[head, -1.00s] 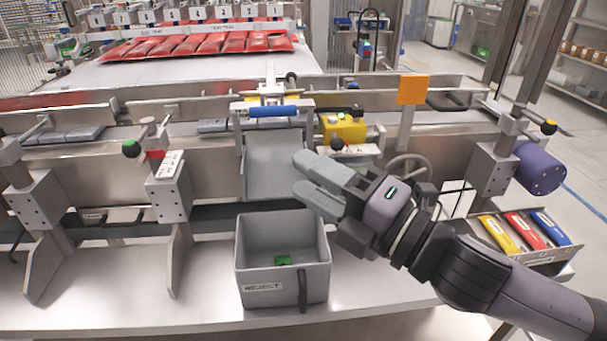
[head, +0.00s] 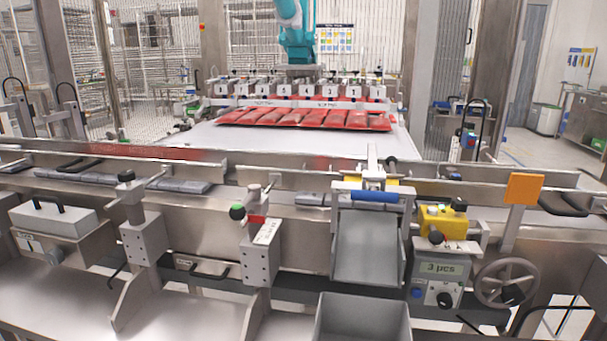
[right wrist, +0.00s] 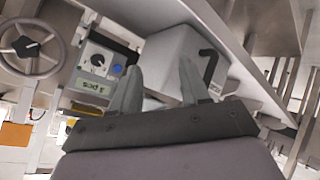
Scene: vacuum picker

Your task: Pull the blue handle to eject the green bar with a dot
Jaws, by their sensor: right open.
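The blue handle (head: 375,196) is a horizontal blue grip at the top of a grey sloping chute (head: 366,248), in front of the conveyor. The grey reject bin (head: 362,318) below the chute is cut off by the bottom edge; its floor is not visible. No green bar shows now. Flat grey bars (head: 180,185) lie on the conveyor to the left. My right gripper (right wrist: 160,65) shows only in the right wrist view, open and empty, with the bin (right wrist: 176,62) behind its fingers. It is apart from the blue handle. My left gripper is not in view.
Right of the chute are a yellow sensor block (head: 441,222), a control box (head: 440,285) reading "3 pcs", a handwheel (head: 506,283) and an orange plate (head: 524,188). Clamp posts (head: 258,250) stand to the left. Red packs (head: 305,119) lie behind the conveyor.

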